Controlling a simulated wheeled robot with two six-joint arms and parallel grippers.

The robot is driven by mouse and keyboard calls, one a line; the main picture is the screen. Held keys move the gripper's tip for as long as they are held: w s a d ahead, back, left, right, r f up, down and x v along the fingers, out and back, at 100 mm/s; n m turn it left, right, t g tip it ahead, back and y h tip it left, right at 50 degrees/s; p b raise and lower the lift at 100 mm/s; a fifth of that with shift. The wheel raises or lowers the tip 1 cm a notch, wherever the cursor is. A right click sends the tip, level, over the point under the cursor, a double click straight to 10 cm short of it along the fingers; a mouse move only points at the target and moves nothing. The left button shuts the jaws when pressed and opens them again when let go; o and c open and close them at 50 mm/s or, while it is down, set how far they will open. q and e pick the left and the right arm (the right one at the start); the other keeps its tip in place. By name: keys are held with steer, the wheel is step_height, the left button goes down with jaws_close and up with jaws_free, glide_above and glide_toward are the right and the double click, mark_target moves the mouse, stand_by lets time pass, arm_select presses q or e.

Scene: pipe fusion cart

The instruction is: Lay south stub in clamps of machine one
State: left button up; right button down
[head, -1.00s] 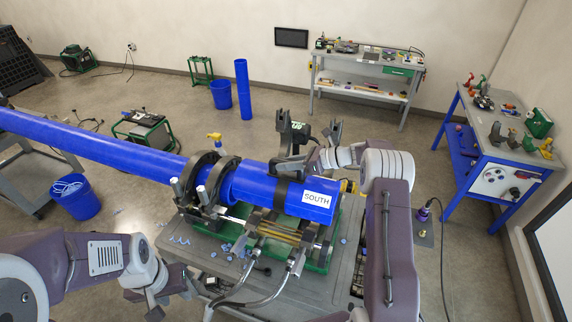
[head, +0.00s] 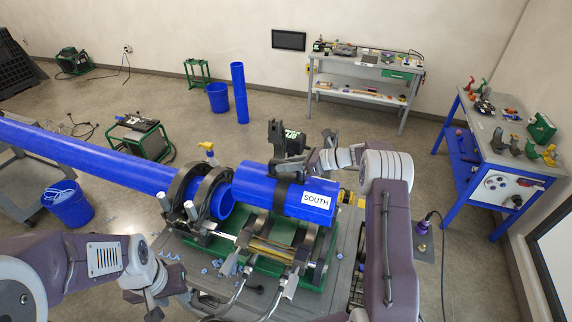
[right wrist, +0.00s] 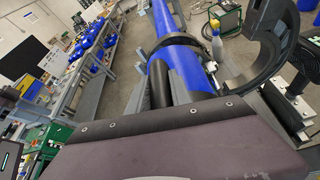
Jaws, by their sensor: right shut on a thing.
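The south stub (head: 265,187) is a short blue pipe with a white SOUTH label, lying level over the right-hand clamps (head: 305,238) of the green-based machine (head: 240,262). My right gripper (head: 288,172) is shut on it from the far side. Whether the stub touches the clamp seats is hidden. To its left, the open end of the long blue pipe (head: 80,157) shows through the black clamp rings (head: 190,190), with a gap between the two. The right wrist view shows blue pipe (right wrist: 187,72) beyond my gripper. My left gripper (head: 157,300) is low at the left; its fingers are unclear.
Open black clamp halves (head: 275,138) stand upright behind the stub. Hoses (head: 238,290) run along the machine's front. A blue-legged tool table (head: 500,150) stands right, a grey workbench (head: 365,80) at the back. A blue bucket (head: 68,203) is at the left.

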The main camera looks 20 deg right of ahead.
mark_target(309, 196)
step_height(309, 196, down, 15)
steer(key=b, duration=1)
steer(key=shift+r+b, duration=0.2)
steer(key=shift+b, duration=0.2)
steer(key=shift+f+b, duration=0.65)
steer(key=shift+f, duration=0.2)
steer(key=c, duration=1.1)
jaws_free()
steer(key=shift+s, duration=0.1)
steer(key=shift+s+f, duration=0.1)
steer(key=shift+f, duration=0.05)
steer(key=shift+s+d+b, duration=0.1)
steer(key=shift+d+b, duration=0.15)
steer(key=shift+b, duration=0.05)
steer(key=b+v, duration=0.3)
steer(key=v, duration=0.5)
steer(key=shift+a, duration=0.1)
steer(key=shift+s+d+r, duration=0.2)
steer(key=shift+r, duration=0.1)
steer(key=shift+w, duration=0.1)
